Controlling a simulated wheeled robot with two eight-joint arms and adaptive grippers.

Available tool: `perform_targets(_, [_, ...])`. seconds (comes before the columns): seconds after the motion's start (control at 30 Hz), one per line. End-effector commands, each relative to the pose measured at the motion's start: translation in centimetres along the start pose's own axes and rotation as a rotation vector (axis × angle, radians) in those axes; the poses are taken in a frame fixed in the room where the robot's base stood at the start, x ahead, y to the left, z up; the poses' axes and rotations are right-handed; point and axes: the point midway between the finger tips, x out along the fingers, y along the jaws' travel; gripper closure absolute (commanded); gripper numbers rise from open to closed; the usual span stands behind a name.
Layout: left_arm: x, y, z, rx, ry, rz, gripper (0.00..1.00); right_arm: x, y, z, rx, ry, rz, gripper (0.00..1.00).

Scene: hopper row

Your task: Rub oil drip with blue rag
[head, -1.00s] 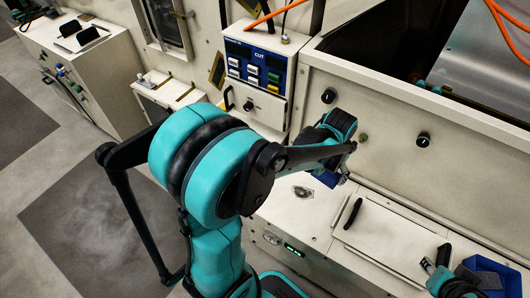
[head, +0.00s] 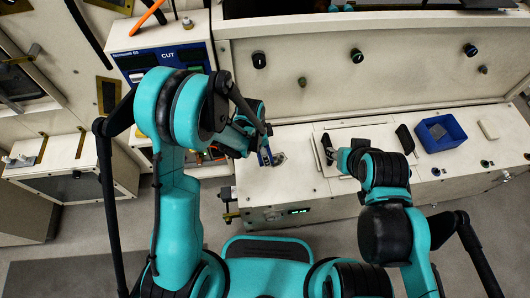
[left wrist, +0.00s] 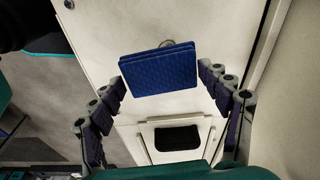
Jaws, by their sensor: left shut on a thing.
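The blue rag (left wrist: 160,72) is a folded pad between the fingertips of my left gripper (left wrist: 162,82) in the left wrist view. My left gripper also shows in the head view (head: 258,148), low over the left part of the white bench top, with the rag (head: 265,157) at its tip. A grey mark (head: 279,158), probably the oil drip, lies just right of the rag. In the left wrist view its curved edge (left wrist: 178,43) shows behind the rag. I cannot tell whether the rag touches the surface. My right gripper (head: 334,158) is beside a black handle; its fingers are unclear.
A pale panel (head: 366,135) with black handles (head: 328,148) lies on the bench right of the mark. A blue bin (head: 440,133) stands farther right. The control box marked CUT (head: 160,58) and a wall with black knobs (head: 357,56) stand behind.

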Motion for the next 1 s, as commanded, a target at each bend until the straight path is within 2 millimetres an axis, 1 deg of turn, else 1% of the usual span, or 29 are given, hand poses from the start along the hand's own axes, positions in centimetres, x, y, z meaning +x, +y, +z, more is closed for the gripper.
perform_targets(0.03, [0.7,0.3,-0.4,0.048,0.002,0.006,0.56,0.0,0.0,0.0,0.000,0.000,0.000,0.60])
perform_targets(0.13, [1.3,0.7,-0.7,0.102,0.005,0.012,0.56,0.0,0.0,0.0,0.000,0.000,0.000,0.60])
perform_targets(0.43, [1.4,0.7,-0.7,0.107,0.006,0.013,0.56,0.1,0.0,0.0,0.000,0.000,0.000,0.60])
perform_targets(0.57, [1.6,0.7,-0.6,0.106,0.007,0.013,0.56,0.6,0.0,0.5,0.000,0.000,0.000,0.60])
perform_targets(0.67, [2.8,0.7,-0.4,0.106,0.007,0.013,0.56,1.6,0.0,1.1,0.000,0.000,0.000,0.60])
perform_targets(1.0, [7.9,0.7,0.3,0.106,0.007,0.013,0.56,5.6,0.0,4.0,0.000,0.000,0.000,0.60])
